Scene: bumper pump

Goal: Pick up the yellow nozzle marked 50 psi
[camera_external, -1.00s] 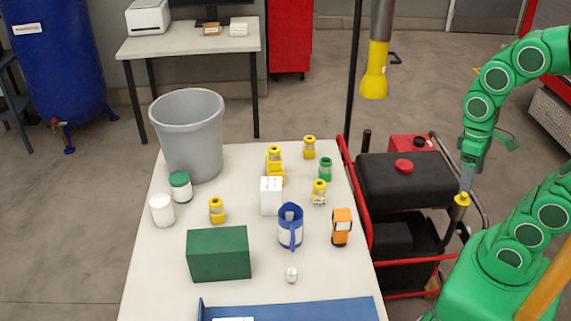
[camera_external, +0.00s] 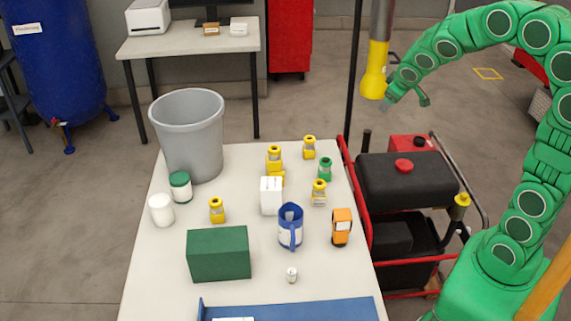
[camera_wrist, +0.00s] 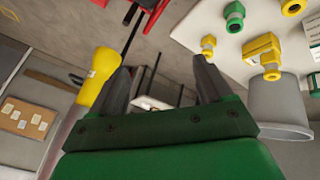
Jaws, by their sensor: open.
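Several yellow nozzles stand on the white table: one at the back (camera_external: 309,148), one left of it (camera_external: 274,160), one at right (camera_external: 319,194) and one at left (camera_external: 217,210). Their markings are too small to read, so I cannot tell which says 50 psi. In the wrist view, yellow nozzles show at upper right (camera_wrist: 208,46), (camera_wrist: 266,55), tilted by the camera angle. My gripper (camera_external: 391,100) is in the air right of the table's far end, beside a hanging yellow-ended pole. Its fingers (camera_wrist: 160,70) are apart with nothing between them.
A green nozzle (camera_external: 325,170), white box (camera_external: 271,196), blue-and-white mug (camera_external: 291,228), orange device (camera_external: 341,228), green box (camera_external: 219,254) and grey bin (camera_external: 190,135) crowd the table. The yellow-ended pole (camera_external: 375,70) hangs close to my gripper. A red-framed black machine (camera_external: 405,180) stands right of the table.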

